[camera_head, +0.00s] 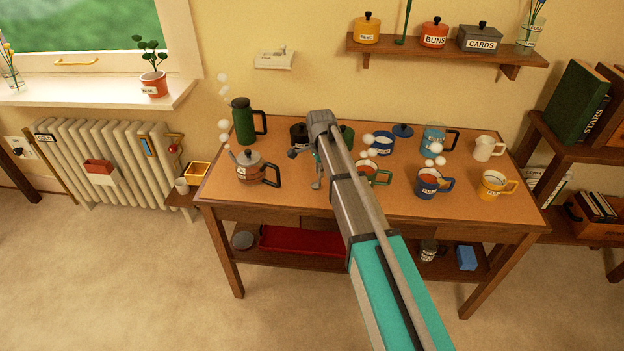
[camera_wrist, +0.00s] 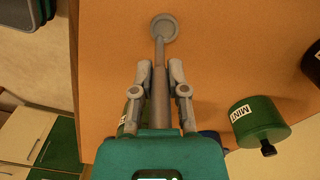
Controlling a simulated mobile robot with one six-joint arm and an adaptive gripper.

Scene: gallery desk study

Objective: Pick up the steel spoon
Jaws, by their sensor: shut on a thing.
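The steel spoon (camera_wrist: 165,27) shows in the wrist view with its round bowl at the top and its handle running down between the fingers. My gripper (camera_wrist: 160,75) is shut on the spoon's handle, with a finger on each side of it. In the head view my gripper (camera_head: 304,154) is over the wooden desk (camera_head: 230,192), left of its middle. My own arm hides part of the desk there. I cannot tell whether the spoon is clear of the desk top.
A green canister marked MINT (camera_wrist: 258,122) is to the right in the wrist view. Several mugs, including a blue one (camera_head: 430,184), stand right of my arm. A shelf (camera_head: 445,52) hangs above.

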